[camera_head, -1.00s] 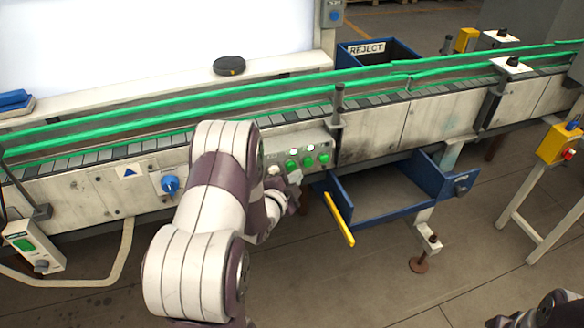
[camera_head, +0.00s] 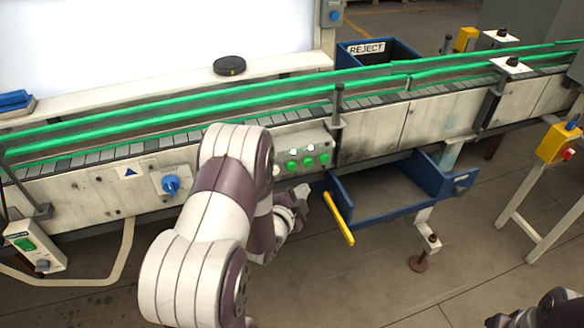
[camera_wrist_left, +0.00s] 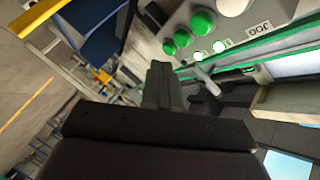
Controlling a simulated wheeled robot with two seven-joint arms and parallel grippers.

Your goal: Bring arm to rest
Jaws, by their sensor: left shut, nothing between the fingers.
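My left arm comes in from the bottom in the head view, in front of the conveyor. Its left gripper (camera_head: 303,192) is small there, below the button panel (camera_head: 302,158) and left of the yellow-handled blue drawer. In the left wrist view the fingers (camera_wrist_left: 160,80) are together and hold nothing. The panel's green buttons (camera_wrist_left: 203,22) show near the top of that view, apart from the fingers. Part of my right arm shows at the bottom right corner of the head view; its gripper is not seen.
The conveyor (camera_head: 420,122) with green rails runs across the scene. The open blue drawer (camera_head: 390,215) with a yellow handle (camera_head: 340,219) juts out beside my left gripper. A blue REJECT bin (camera_head: 395,50) stands behind. A yellow button box (camera_head: 557,143) stands at right. Floor in front is clear.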

